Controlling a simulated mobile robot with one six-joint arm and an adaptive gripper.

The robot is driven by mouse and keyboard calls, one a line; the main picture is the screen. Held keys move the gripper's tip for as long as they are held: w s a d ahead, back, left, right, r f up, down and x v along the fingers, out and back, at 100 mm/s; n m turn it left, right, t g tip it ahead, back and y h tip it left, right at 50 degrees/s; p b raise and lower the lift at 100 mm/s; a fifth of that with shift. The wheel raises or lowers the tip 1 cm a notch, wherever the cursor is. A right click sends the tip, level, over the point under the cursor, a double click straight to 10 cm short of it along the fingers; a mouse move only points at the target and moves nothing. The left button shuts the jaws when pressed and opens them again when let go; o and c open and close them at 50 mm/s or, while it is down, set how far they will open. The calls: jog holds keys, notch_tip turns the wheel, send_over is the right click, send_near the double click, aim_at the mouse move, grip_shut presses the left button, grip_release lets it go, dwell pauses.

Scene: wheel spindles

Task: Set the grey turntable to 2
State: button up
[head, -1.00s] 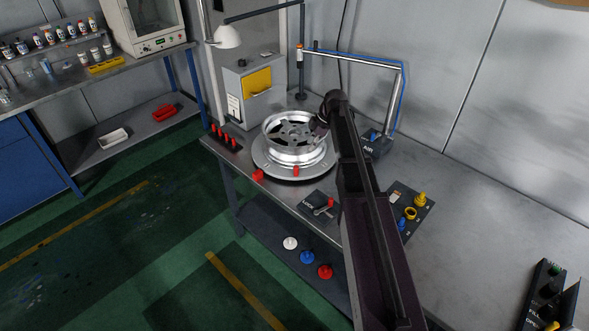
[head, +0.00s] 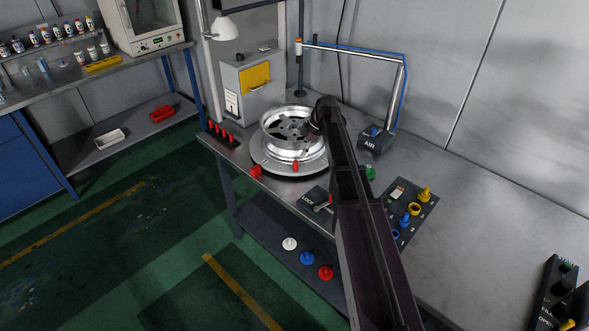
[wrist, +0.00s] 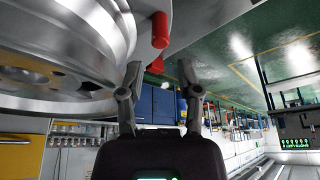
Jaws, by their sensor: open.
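The grey turntable (head: 262,163) is a round disc near the table's left end. A silver wheel rim (head: 292,152) sits on it. A red peg (head: 296,166) stands at the disc's front edge, and a red block (head: 256,171) is at the table edge beside it. No number marks are legible. My gripper (wrist: 160,72) is open, its two fingers apart. In the wrist view the rim (wrist: 60,50) is close on the left, and the red peg (wrist: 160,30) shows beyond the fingertips, apart from them. In the head view my arm hides most of the gripper.
A lock lever plate (head: 318,200) lies in front of the turntable. A panel with yellow and blue knobs (head: 425,194) is to the right. The AIR box (head: 375,139) and a pipe arm stand behind. A rack of red pegs (head: 222,133) is left.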

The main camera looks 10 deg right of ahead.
aim_at(297, 162)
jog(key=shift+b+x, duration=3.25)
jog(key=shift+x, duration=0.65)
grip_shut()
